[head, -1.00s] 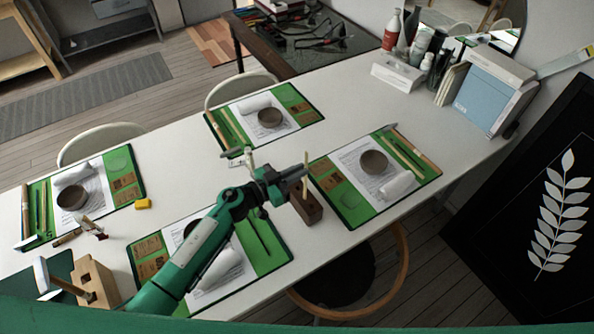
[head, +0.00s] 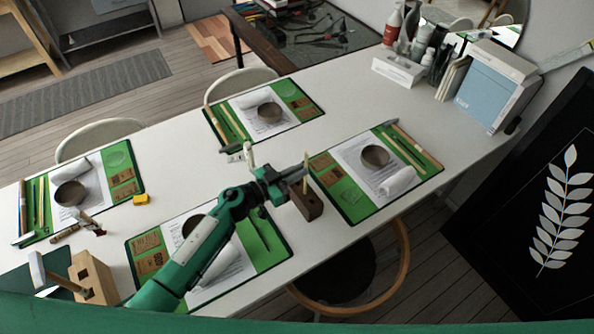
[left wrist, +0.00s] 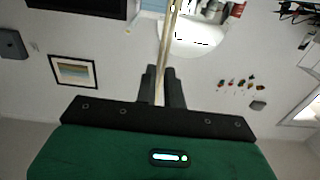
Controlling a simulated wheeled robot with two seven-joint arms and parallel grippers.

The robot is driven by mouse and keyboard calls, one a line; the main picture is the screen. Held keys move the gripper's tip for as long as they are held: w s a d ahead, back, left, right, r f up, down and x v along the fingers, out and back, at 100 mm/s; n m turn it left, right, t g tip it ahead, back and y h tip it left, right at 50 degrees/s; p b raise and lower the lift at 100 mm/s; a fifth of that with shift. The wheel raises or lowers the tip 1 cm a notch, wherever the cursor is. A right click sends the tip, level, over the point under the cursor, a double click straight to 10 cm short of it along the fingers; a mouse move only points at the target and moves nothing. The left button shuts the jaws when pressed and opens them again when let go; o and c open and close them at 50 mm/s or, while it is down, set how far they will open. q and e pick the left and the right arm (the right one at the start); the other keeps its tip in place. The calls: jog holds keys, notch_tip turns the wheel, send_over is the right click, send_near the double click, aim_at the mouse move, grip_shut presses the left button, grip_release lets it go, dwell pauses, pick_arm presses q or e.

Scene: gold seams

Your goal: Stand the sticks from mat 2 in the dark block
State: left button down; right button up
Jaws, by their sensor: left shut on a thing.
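The dark wooden block (head: 311,207) stands on the white table between the near mat and the right mat. My left gripper (head: 303,177) is shut on a thin pale stick (head: 306,184), held roughly upright over the block. The stick also shows between the fingers (left wrist: 167,90) in the left wrist view. Whether its lower end is in the block or just above it, I cannot tell. Thin sticks lie on the green mats, including the right mat (head: 349,214) and the far mat (head: 313,114). I cannot read mat numbers. My right gripper is not in view.
The near mat (head: 279,259) lies partly under my left arm, and a left mat (head: 133,158) holds a bowl. A light wooden block (head: 93,275) with a mallet stands front left. Bottles and boxes stand at the back right. The table's middle is mostly clear.

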pick_arm(q)
jog(key=shift+f, duration=0.45)
dwell(0.4)
jog(key=c, duration=1.4)
grip_release()
jog(key=shift+c, duration=0.2)
jog(key=p+v, duration=0.2)
jog(key=v, duration=0.7)
jog(key=shift+p, duration=0.4)
jog(key=shift+r, duration=0.15)
